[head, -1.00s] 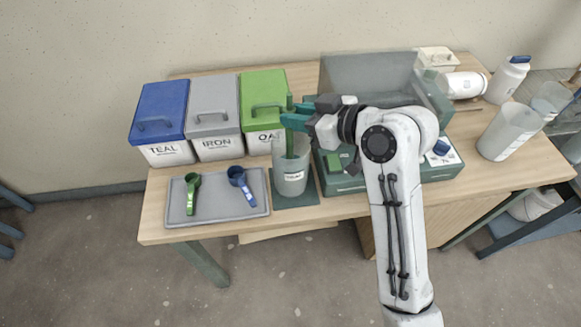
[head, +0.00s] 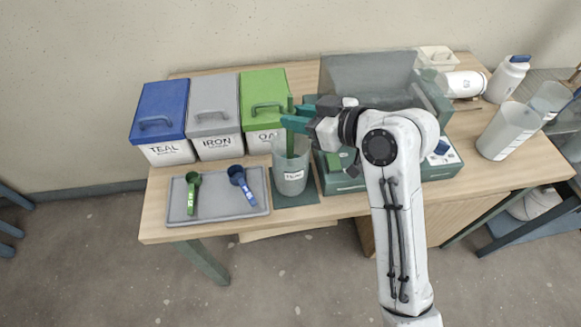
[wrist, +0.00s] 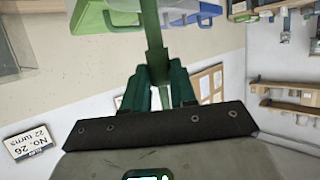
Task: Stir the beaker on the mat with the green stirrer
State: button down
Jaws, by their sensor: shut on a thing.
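A grey translucent beaker (head: 289,180) with a white label stands upright on the dark green mat (head: 308,192) near the table's front. My gripper (head: 298,119) is above the beaker and shut on the green stirrer (head: 290,142). The stirrer is upright, with its lower part inside the beaker; its lower end is hidden by the beaker wall. In the wrist view the stirrer (wrist: 151,30) runs up from between the dark green fingers (wrist: 157,88).
A grey tray (head: 228,210) with a green scoop (head: 192,190) and a blue scoop (head: 240,183) lies left of the beaker. Blue (head: 158,120), grey (head: 213,110) and green (head: 263,105) lidded buckets stand behind. A green case (head: 345,182) with its lid up is close on the right.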

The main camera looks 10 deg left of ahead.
jog(key=shift+w+a, duration=0.1)
jog(key=shift+w, duration=0.2)
jog(key=shift+s+d+p, duration=0.2)
jog(key=shift+s, duration=0.4)
jog(key=shift+s+d+p, duration=0.15)
jog(key=shift+s+p, duration=0.05)
jog(key=shift+s, duration=0.35)
jog(key=shift+w+a+b, duration=0.15)
jog(key=shift+w+a, duration=0.05)
jog(key=shift+w, duration=0.4)
jog(key=shift+w+a+b, duration=0.15)
jog(key=shift+w, duration=0.4)
jog(key=shift+s+d+p, duration=0.2)
jog(key=shift+s+p, duration=0.05)
jog(key=shift+s, duration=0.35)
jog(key=shift+s+d+p, duration=0.15)
jog(key=shift+s+p, duration=0.05)
jog(key=shift+s, duration=0.35)
